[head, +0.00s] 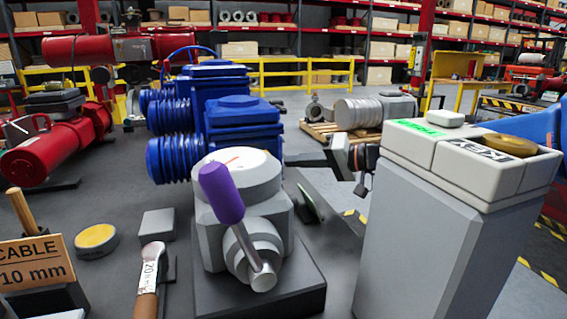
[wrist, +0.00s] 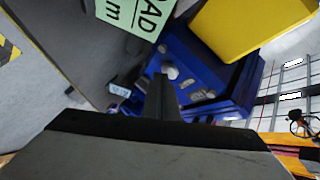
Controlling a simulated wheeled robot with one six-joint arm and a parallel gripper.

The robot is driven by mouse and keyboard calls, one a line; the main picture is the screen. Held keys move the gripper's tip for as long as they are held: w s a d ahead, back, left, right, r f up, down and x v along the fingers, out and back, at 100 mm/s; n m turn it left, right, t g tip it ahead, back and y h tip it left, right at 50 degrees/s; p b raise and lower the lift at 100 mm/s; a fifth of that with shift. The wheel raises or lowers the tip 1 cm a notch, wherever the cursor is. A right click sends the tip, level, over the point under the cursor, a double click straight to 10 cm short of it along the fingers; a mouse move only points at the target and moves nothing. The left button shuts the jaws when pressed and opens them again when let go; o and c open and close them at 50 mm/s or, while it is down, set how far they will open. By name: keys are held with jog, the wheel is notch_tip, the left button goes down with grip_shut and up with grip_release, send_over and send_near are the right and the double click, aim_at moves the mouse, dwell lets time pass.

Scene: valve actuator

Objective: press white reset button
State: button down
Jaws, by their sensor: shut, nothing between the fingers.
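A low white rounded button (head: 445,119) sits on top of the pale control box (head: 460,170) at the right of the head view, beside a green label (head: 422,129). A brass-coloured disc (head: 510,145) lies to its right. In the wrist view, my gripper (wrist: 164,82) is shut and empty. Its dark fingers point at a blue housing (wrist: 225,95) with a small whitish round part (wrist: 170,71) just beyond the fingertips. I cannot tell whether they touch, or whether this part is a button. My gripper is not clearly visible in the head view.
A grey valve unit with a purple-handled lever (head: 222,195) stands left of the control box. Blue ribbed actuators (head: 235,125) are behind it. A yellow block (wrist: 245,25) and a green label card (wrist: 135,12) are close to my gripper in the wrist view.

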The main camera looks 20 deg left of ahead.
jog(key=shift+w+d, duration=0.5)
jog(key=shift+d, duration=0.15)
jog(key=w+d, duration=0.1)
jog(key=d, duration=0.1)
jog(key=w+d, duration=0.2)
dwell(0.5)
dwell(0.6)
jog(key=s+d+f+m+t+h, duration=0.1)
jog(key=s+d+f+h, duration=0.4)
jog(key=s+d, duration=0.5)
jog(key=s+d+f+m+t+h, duration=0.1)
jog(key=s+d+f+h, duration=0.4)
jog(key=s+d, duration=0.6)
jog(key=s+d+f+m+t+h, duration=0.1)
jog(key=s+d+f+m+h, duration=0.2)
jog(key=s+d+f, duration=0.6)
jog(key=s+d+h, duration=0.1)
jog(key=d+h, duration=0.1)
jog(key=d, duration=1.1)
jog(key=shift+s+d, duration=0.15)
jog(key=shift+s, duration=0.05)
jog(key=shift+f, duration=0.1)
